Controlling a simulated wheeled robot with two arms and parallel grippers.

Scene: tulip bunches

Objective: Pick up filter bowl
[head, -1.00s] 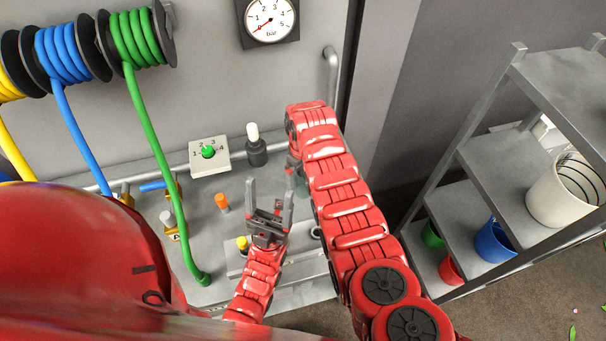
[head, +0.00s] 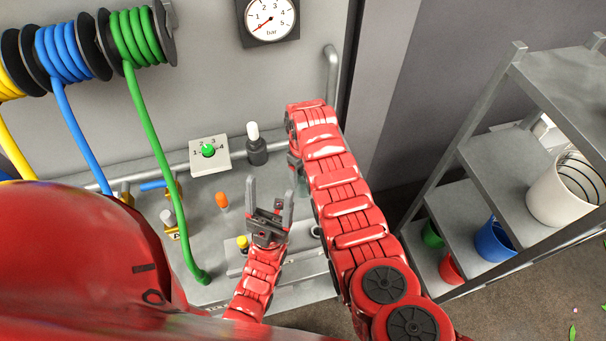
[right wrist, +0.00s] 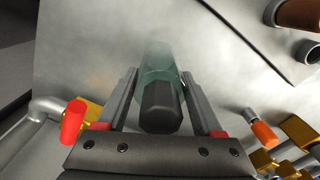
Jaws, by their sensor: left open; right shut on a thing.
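The filter bowl (right wrist: 160,85) is a translucent greenish cup with a dark faceted end. In the right wrist view it sits between the two fingers of my right gripper (right wrist: 160,102), which is shut on it. In the head view a small part of the bowl (head: 302,184) shows beside my right arm, and the arm hides most of the right gripper (head: 294,166). I cannot tell whether the bowl is still attached to anything. My left gripper (head: 270,206) is open and empty, fingers up, left of the bowl over the grey bench.
The grey bench (head: 205,255) carries a dial plate with a green knob (head: 208,150), a white-topped black fitting (head: 255,145), an orange piece (head: 222,200) and a blue-handled valve (head: 155,186). A green hose (head: 150,150) runs down at left. A shelf (head: 490,165) with pots stands right.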

